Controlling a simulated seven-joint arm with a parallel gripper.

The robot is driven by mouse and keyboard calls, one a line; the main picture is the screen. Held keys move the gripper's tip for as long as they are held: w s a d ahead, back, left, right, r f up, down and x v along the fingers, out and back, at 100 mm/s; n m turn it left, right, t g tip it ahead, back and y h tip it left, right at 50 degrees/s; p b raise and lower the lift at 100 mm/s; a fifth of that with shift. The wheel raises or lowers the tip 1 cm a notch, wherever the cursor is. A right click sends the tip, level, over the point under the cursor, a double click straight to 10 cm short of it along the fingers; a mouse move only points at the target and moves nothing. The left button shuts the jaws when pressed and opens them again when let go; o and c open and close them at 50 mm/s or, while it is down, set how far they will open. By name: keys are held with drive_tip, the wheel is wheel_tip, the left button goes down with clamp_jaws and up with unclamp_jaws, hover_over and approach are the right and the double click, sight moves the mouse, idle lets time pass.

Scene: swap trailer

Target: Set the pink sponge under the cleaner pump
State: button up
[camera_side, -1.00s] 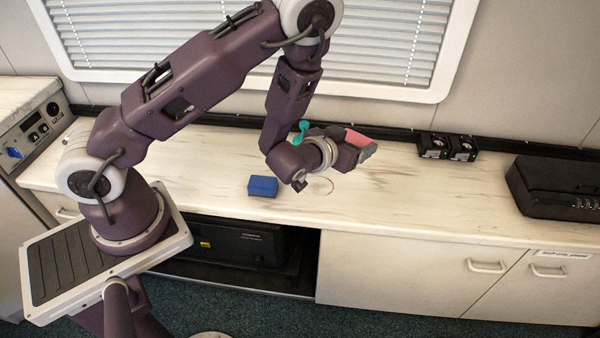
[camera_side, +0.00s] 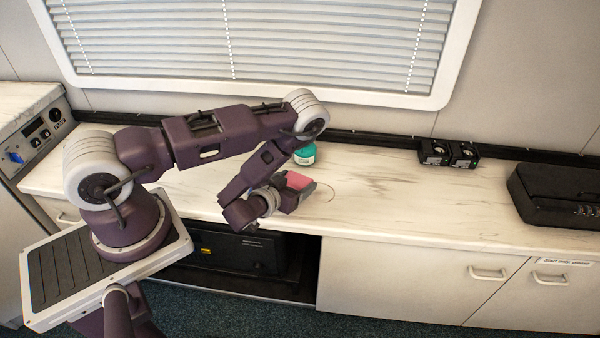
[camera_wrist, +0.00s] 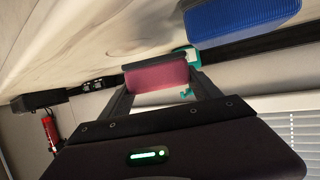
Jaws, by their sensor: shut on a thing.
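My gripper (camera_side: 297,188) is shut on the pink sponge (camera_side: 299,180), at the front part of the counter. The sponge also shows between my two fingers in the wrist view (camera_wrist: 155,77). The cleaner pump is a teal bottle (camera_side: 305,154) standing on the counter behind my gripper, apart from the sponge in the side view. My arm hides its top there. In the wrist view, teal parts of the pump (camera_wrist: 191,57) show behind the sponge, mostly covered by it. A blue sponge-like block (camera_wrist: 240,18) is at the top right of the wrist view; my arm hides it in the side view.
A black case (camera_side: 555,196) lies at the right end. The counter (camera_side: 400,205) between my gripper and the case is clear. A window with blinds (camera_side: 270,45) is behind.

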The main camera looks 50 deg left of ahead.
drive_tip(key=w+a, duration=0.5)
drive_tip(key=shift+w+a+r, duration=0.1)
drive_tip(key=shift+w+a, duration=0.2)
drive_tip(key=shift+f, duration=1.85)
drive_tip(key=o, duration=1.3)
drive_tip(key=shift+f, duration=0.1)
